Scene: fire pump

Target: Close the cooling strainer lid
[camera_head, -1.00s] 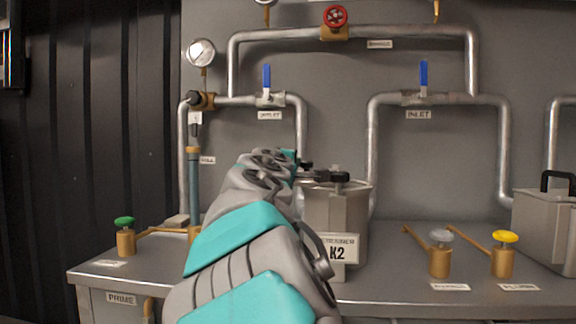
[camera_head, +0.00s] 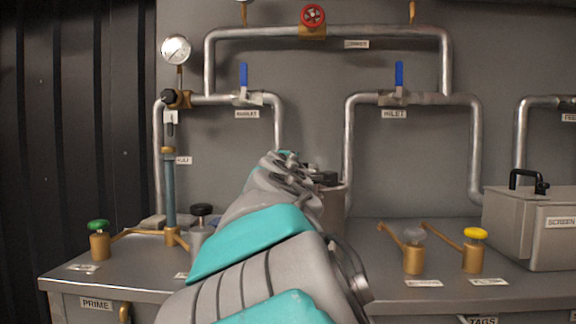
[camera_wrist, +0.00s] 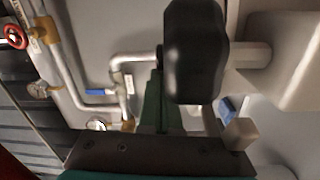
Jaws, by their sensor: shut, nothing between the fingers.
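The strainer housing (camera_head: 334,203) is a grey metal canister on the bench, mostly hidden behind my arm in the head view. A black fitting (camera_head: 323,178) shows at its top beside the arm's end. I cannot tell whether the lid is open or shut. In the wrist view, a large rounded black grip (camera_wrist: 195,50) on a grey rod (camera_wrist: 250,55) fills the upper middle, close in front of the camera. My gripper (camera_wrist: 160,105) is shut and empty, just below and left of that grip. Contact with the grip is unclear, and its fingertips are partly hidden.
A grey box with a black handle (camera_head: 530,232) stands at the right. Brass valves with yellow (camera_head: 475,233) and green (camera_head: 98,226) knobs stand on the bench. Pipes with blue levers (camera_head: 399,75) run along the wall. The bench between canister and right-hand valves is clear.

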